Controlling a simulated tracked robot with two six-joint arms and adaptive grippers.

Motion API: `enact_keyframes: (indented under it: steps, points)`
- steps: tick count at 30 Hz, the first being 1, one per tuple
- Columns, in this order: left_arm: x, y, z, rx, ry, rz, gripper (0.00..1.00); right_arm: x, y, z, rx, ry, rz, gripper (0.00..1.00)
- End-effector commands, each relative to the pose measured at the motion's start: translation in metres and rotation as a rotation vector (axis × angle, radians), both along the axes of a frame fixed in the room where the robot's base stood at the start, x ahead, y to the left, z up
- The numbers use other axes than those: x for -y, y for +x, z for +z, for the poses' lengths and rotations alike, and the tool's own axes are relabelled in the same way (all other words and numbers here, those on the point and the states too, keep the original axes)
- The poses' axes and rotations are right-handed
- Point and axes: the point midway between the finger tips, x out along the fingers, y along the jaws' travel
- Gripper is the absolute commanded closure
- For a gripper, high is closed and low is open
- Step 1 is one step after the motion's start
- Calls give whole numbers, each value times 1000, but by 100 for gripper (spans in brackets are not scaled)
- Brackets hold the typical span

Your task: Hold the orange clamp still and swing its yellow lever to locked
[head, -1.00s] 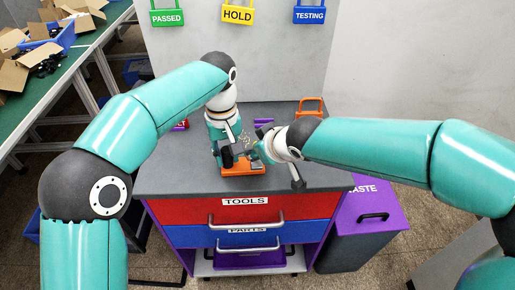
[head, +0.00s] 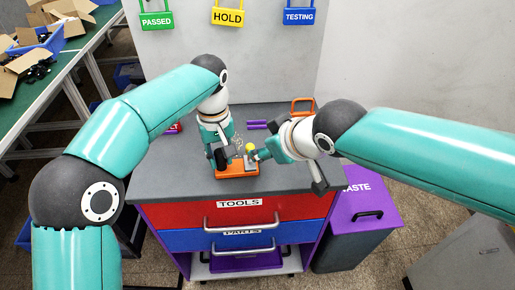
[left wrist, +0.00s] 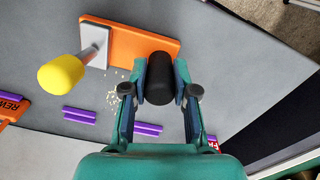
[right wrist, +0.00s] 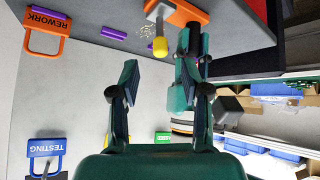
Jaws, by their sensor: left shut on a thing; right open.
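The orange clamp (head: 236,173) lies on the grey top of the tool cabinet. It shows in the left wrist view (left wrist: 128,38) with a grey plate and a black upright grip (left wrist: 159,78). My left gripper (left wrist: 160,82) is shut on the black grip, one finger on each side. The lever's yellow knob (head: 250,147) stands up on its stem beside the grip. In the left wrist view the knob (left wrist: 62,73) is clear of my left fingers. My right gripper (right wrist: 157,78) is open and empty. The yellow knob (right wrist: 160,47) lies just beyond its fingers, apart from them.
Purple bars (head: 258,125) and small pale bits (left wrist: 114,88) lie behind the clamp. An orange REWORK padlock tag (head: 302,107) is at the back right of the top. The purple-lidded waste bin (head: 360,210) stands right of the cabinet (head: 275,212).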

Motion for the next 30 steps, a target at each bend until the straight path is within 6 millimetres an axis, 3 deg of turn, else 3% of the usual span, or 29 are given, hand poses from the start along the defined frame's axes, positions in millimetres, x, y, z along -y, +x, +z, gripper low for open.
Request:
enact_keyframes:
  steps: [6, 20, 26, 30]
  points:
    - [1, 0, 0, 0, -1, -1, 100, 7, -13, 16, 0, 0, 0, 54]
    - [1, 0, 0, -1, -1, -1, 100, 8, -14, 16, -11, 14, -19, 54]
    - [1, 0, 0, 0, -1, -1, 100, 23, -31, 5, -185, 59, -197, 54]
    - [1, 0, 0, -1, -1, -1, 100, 38, -31, 36, -337, 173, -446, 54]
